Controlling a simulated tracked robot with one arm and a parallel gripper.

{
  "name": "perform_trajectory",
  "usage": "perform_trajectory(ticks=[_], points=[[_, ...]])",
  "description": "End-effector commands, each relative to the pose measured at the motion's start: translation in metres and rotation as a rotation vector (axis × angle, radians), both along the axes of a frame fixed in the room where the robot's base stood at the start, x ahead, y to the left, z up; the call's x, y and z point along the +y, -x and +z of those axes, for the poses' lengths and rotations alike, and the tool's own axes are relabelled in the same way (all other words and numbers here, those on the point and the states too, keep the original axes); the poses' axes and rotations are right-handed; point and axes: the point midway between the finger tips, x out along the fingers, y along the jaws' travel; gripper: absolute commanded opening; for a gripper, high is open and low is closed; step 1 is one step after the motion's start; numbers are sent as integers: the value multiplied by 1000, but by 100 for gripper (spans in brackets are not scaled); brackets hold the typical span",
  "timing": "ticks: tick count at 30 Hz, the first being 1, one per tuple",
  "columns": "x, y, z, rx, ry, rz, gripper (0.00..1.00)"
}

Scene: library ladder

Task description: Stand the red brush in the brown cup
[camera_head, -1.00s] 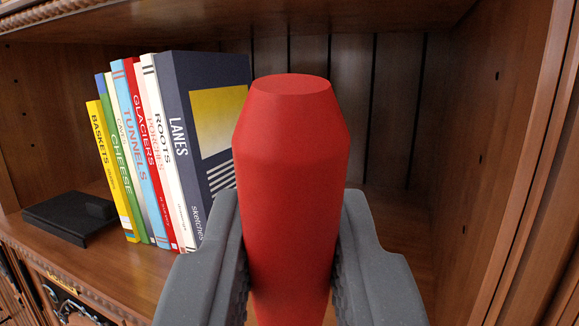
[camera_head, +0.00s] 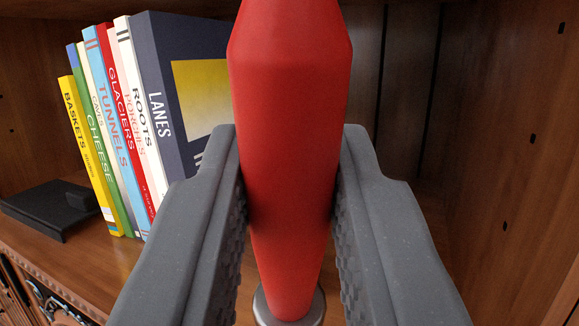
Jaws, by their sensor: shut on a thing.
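The red brush (camera_head: 288,110) stands nearly upright in the middle of the camera view, its thick red handle towards me. The handle's top is cut off by the upper edge of the picture. My gripper (camera_head: 290,180) is shut on the handle, with one grey finger on each side. The handle narrows downwards to a grey, round metallic piece (camera_head: 262,308) at the bottom edge; I cannot tell whether it belongs to the brush. The bristles are not visible. The brown cup is not in view.
A row of several books (camera_head: 110,120) leans in the wooden bookcase at left, held by a black bookend (camera_head: 45,212). The bookcase's right side wall (camera_head: 505,150) is close. Shelf space right of the books is partly hidden by my gripper.

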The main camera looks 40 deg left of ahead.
Motion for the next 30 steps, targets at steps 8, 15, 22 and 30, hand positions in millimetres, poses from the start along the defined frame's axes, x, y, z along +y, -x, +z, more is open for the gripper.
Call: perform_trajectory(ticks=[8,15,22,30], points=[[8,-7,-8,3,8,5,0],[12,-11,-4,-2,4,1,0],[17,-14,2,-14,0,-1,0],[49,-48,3,-11,-6,1,0]])
